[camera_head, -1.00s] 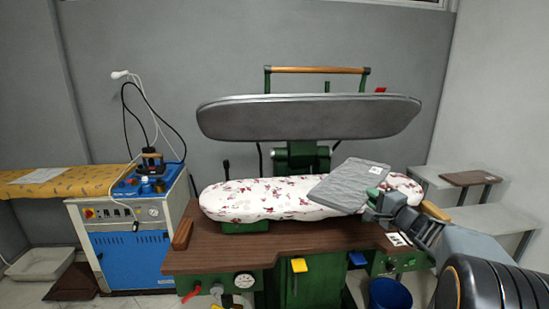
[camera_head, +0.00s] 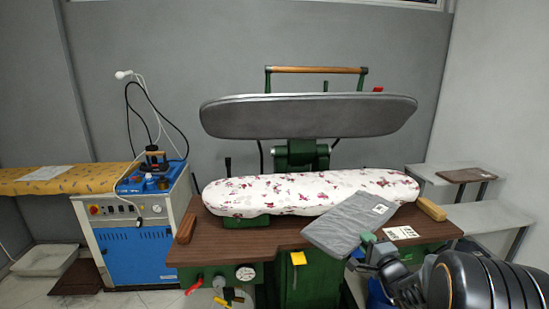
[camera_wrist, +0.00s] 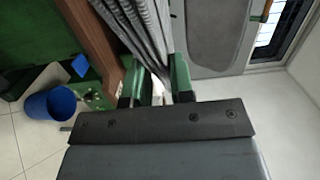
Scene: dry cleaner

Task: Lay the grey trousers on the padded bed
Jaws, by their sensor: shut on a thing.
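The grey trousers (camera_head: 345,226) are a flat folded piece with a small white tag. My gripper (camera_head: 368,246) is shut on their near right edge and holds them tilted in front of the padded bed. The padded bed (camera_head: 270,193) is long, with a white cover with red flowers, and its top is bare. In the head view the trousers overlap the bed's front right edge; whether they touch it I cannot tell. In the wrist view the trousers (camera_wrist: 148,30) run up from between the green fingertips of my gripper (camera_wrist: 163,88).
The grey upper press plate (camera_head: 310,116) is raised above the bed. A wooden brush (camera_head: 431,209) and a white card (camera_head: 401,232) lie on the brown table (camera_head: 265,237) at the right. A blue bin (camera_wrist: 50,112) stands on the floor. A blue steam unit (camera_head: 137,255) stands left.

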